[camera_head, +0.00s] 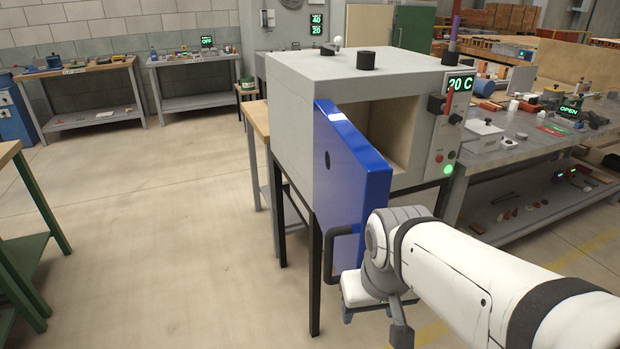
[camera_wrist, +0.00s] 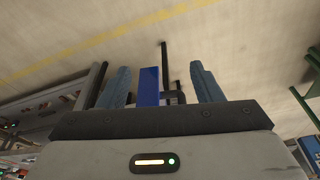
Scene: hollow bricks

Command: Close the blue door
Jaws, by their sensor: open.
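The blue door (camera_head: 352,180) stands open on the front left of a grey oven (camera_head: 335,66), swung outward from the opening. Its dark bar handle (camera_head: 329,262) shows at the door's lower outer part. My gripper (camera_head: 368,311) is beside the door's free edge near the handle, partly hidden by my arm. In the wrist view, my gripper (camera_wrist: 160,68) has its two blue-grey fingers apart. The blue door (camera_wrist: 149,86) and the dark handle (camera_wrist: 174,97) appear between them; I cannot tell whether they touch.
The oven panel (camera_head: 445,130) has a lit green light and a display reading 20 C. A cluttered workbench (camera_head: 490,150) stands right of the oven. A green-framed table (camera_head: 25,245) is at the left. The floor (camera_head: 170,230) left of the door is clear.

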